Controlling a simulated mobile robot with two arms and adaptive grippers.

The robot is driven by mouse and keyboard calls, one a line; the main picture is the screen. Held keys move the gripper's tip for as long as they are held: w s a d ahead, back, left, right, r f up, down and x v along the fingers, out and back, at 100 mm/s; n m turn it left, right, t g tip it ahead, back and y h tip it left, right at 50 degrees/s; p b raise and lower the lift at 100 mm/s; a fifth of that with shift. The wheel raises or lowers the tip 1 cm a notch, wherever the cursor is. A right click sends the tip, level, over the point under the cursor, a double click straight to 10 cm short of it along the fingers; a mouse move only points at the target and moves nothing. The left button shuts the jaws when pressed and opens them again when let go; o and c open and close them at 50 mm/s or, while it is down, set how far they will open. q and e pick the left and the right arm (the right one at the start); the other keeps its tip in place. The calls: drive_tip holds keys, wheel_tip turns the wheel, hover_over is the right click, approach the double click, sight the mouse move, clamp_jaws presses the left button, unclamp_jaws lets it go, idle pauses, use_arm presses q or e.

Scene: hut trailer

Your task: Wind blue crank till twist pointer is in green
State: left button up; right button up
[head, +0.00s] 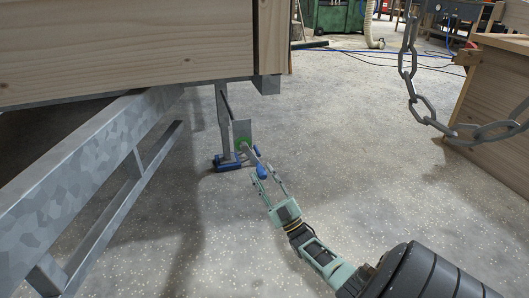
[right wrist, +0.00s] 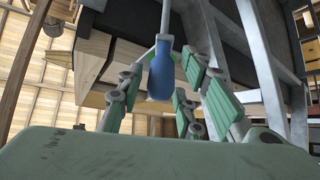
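The blue crank handle (head: 261,172) hangs at the end of a thin grey crank arm on a metal support leg (head: 225,130) under the trailer. A small grey plate (head: 243,128) on the leg bears a green patch (head: 241,142); the twist pointer is too small to make out. My right gripper (head: 264,176) is open, with its fingers on either side of the handle. In the right wrist view the blue handle (right wrist: 161,76) is between the spread fingers, with visible gaps on both sides. My left gripper is not in view.
A hanging chain (head: 425,107) and a wooden box (head: 490,110) are at right. Floor between is clear.

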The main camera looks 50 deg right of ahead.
drive_tip(key=shift+s+f, duration=0.1)
drive_tip(key=v, duration=1.2)
